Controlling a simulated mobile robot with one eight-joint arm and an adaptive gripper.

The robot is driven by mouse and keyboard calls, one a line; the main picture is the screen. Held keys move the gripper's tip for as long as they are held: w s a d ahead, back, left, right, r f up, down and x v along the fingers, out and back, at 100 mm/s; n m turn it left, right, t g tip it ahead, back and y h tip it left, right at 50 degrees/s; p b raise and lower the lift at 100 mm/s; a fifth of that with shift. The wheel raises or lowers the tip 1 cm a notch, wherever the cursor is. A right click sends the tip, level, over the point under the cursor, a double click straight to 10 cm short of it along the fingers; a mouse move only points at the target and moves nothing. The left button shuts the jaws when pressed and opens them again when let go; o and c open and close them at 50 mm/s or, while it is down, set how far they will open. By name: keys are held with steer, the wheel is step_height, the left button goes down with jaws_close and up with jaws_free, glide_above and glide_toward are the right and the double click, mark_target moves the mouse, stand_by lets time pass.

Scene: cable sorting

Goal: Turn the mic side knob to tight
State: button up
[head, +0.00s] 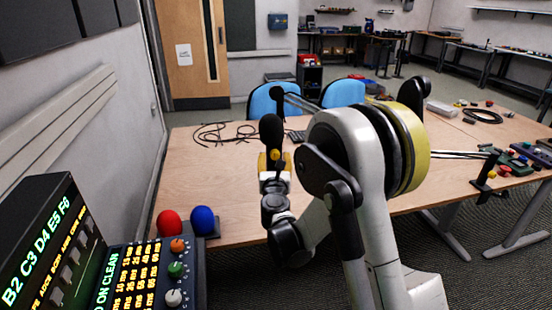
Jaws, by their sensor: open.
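A black microphone (271,131) stands upright over the wooden table, left of my arm's large joint. A small yellow-orange knob (275,155) shows just below its head. My gripper (275,161) is at the microphone's lower part, with yellowish fingers to the left and right of the knob. The fingers are apart and the gripper is open. I cannot tell whether either finger touches the knob. The microphone's lower end is hidden by the gripper and wrist, and the knob's setting is too small to read.
Black cables (225,133) lie on the table (205,160) behind and left of the gripper. Red (169,223) and blue (203,220) foam balls and a lit control panel (140,275) stand at the front left. Blue chairs (343,92) are behind the table.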

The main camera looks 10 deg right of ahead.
steer(key=shift+x, duration=1.1)
jaws_close()
steer(key=shift+m, duration=1.4)
jaws_free()
